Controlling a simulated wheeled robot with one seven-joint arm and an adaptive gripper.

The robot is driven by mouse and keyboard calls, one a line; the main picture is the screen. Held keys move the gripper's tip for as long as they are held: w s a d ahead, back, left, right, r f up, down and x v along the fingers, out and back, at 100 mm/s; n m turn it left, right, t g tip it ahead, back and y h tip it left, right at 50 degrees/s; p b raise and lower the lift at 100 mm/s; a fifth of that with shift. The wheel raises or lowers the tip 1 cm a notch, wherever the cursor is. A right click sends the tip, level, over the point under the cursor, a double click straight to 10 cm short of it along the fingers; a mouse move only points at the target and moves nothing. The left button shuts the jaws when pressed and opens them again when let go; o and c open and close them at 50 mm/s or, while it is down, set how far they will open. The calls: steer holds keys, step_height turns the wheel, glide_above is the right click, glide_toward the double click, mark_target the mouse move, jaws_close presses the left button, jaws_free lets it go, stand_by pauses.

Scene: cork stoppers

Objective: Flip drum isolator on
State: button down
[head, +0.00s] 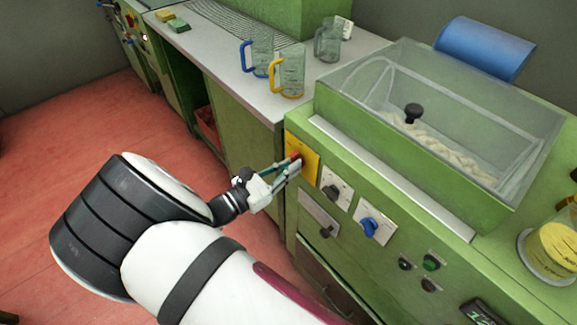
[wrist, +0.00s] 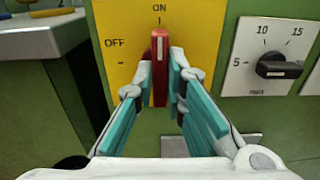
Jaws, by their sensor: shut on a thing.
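The drum isolator is a yellow plate (wrist: 207,40) marked OFF and ON with a red handle (wrist: 159,62). The handle stands upright, its white line pointing at the ON mark. My gripper (wrist: 161,82) has its two fingers on either side of the red handle and is shut on it. The head view shows the yellow plate (head: 311,160) at the left end of the green machine's front, with my gripper (head: 297,166) up against it. The fingers cover most of the handle in that view.
Right of the yellow plate are a black dial (head: 334,192) and a blue knob (head: 371,226). Below are push buttons (head: 431,263). A clear-lidded bin (head: 470,110) tops the machine. Jugs (head: 291,75) stand on the grey counter (head: 222,70) at the left. Red floor (head: 90,130) is open at the left.

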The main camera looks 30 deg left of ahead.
steer(key=c, duration=1.6)
jaws_free()
steer(key=shift+c, duration=0.2)
step_height(320, 180, up, 10)
steer(key=shift+r, duration=0.1)
